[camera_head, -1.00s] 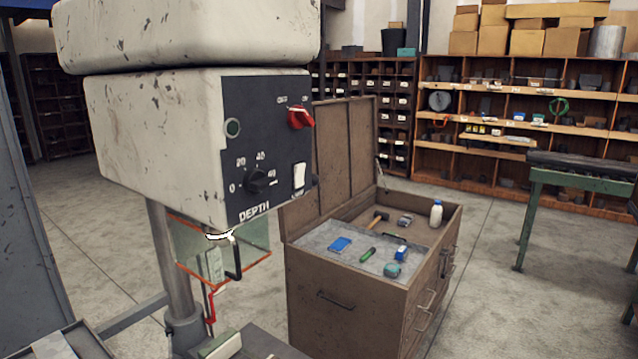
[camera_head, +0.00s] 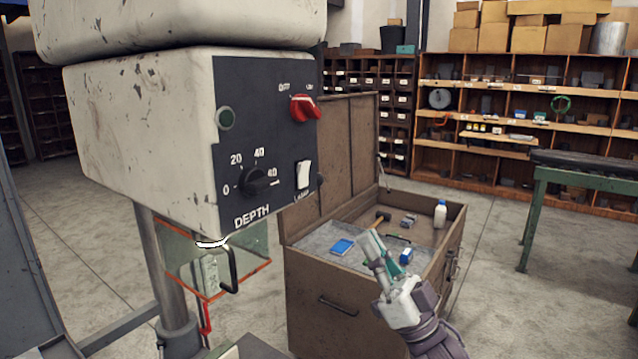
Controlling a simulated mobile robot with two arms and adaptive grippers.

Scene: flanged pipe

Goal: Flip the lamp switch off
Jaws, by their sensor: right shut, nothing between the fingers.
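The lamp switch (camera_head: 304,175) is a white rocker on the dark control panel (camera_head: 262,120) of the drill press, with the word LAMP under it. Its exact tilt is hard to tell. A lit white lamp (camera_head: 212,243) shows under the machine head. My right gripper (camera_head: 368,245) is in the lower middle of the view, right of and below the switch, well apart from it. Its fingers are together, with nothing between them, and point up and to the left. My left gripper does not show.
An open brown tool chest (camera_head: 330,300) with several tools stands behind my gripper. A clear guard (camera_head: 260,245) hangs below the head. Space before the panel is free.

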